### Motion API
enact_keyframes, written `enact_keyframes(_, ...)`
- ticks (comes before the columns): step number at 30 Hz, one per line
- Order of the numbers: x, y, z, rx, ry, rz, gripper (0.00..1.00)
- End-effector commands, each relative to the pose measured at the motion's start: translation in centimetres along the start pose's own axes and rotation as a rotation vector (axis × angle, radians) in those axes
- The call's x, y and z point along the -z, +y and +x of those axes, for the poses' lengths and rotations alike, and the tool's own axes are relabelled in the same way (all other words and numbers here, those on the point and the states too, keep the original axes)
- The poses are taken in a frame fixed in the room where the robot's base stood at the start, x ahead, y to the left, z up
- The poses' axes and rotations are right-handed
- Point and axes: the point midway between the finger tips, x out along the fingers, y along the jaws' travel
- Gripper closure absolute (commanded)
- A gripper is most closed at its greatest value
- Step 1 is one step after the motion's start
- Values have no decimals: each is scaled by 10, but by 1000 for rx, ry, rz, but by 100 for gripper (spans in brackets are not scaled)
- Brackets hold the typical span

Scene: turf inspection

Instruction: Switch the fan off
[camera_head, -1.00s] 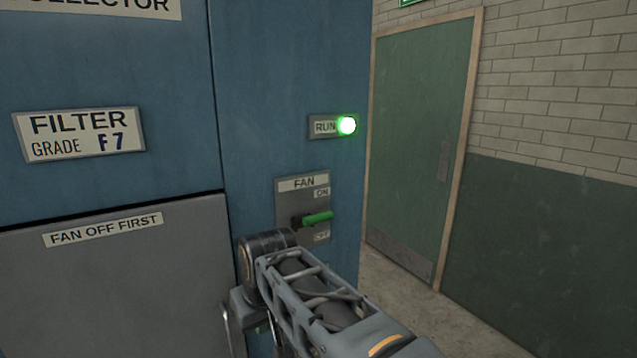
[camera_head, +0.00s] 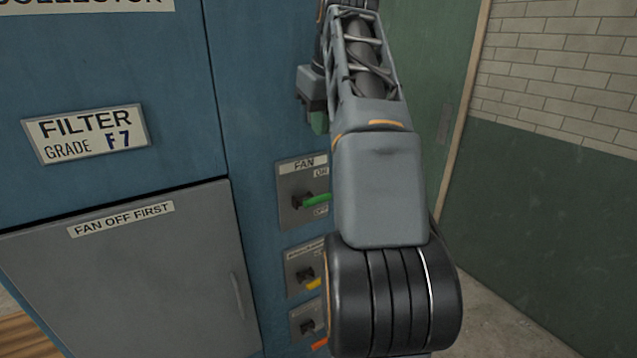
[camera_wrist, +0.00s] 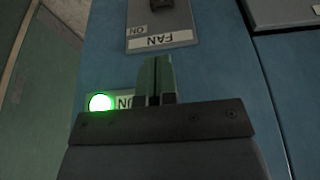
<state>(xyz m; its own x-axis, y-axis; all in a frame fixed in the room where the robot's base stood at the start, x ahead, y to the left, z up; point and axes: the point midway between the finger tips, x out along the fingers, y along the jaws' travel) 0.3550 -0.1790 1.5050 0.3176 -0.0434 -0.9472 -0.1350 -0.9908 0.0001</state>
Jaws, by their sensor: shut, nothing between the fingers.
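The fan switch plate (camera_head: 288,214) is on the blue cabinet front in the head view, with a green-tipped lever (camera_head: 316,200) pointing right between the ON and OFF labels. I cannot tell its exact setting. In the wrist view the plate (camera_wrist: 183,20) is upside down at the top, with the lever mostly out of frame. My gripper (camera_wrist: 155,62) is shut and empty, its green fingers pointing toward the FAN label. In the head view my gripper (camera_head: 318,124) is above the switch, apart from it. The green RUN lamp (camera_wrist: 100,102) is lit, partly beside my gripper.
Two smaller switches, with yellow (camera_head: 314,285) and orange (camera_head: 319,344) tips, sit below the fan switch. A grey panel (camera_head: 130,265) labelled FAN OFF FIRST is shut at left. A green door (camera_head: 425,80) and brick wall (camera_head: 560,90) stand at right.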

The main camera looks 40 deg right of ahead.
Motion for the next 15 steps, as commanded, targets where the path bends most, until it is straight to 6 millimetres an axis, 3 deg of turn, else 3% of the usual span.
enact_keyframes(8,0,0,3,0,0,0,100)
enact_keyframes(15,-1,-1,35,2,-2,0,100)
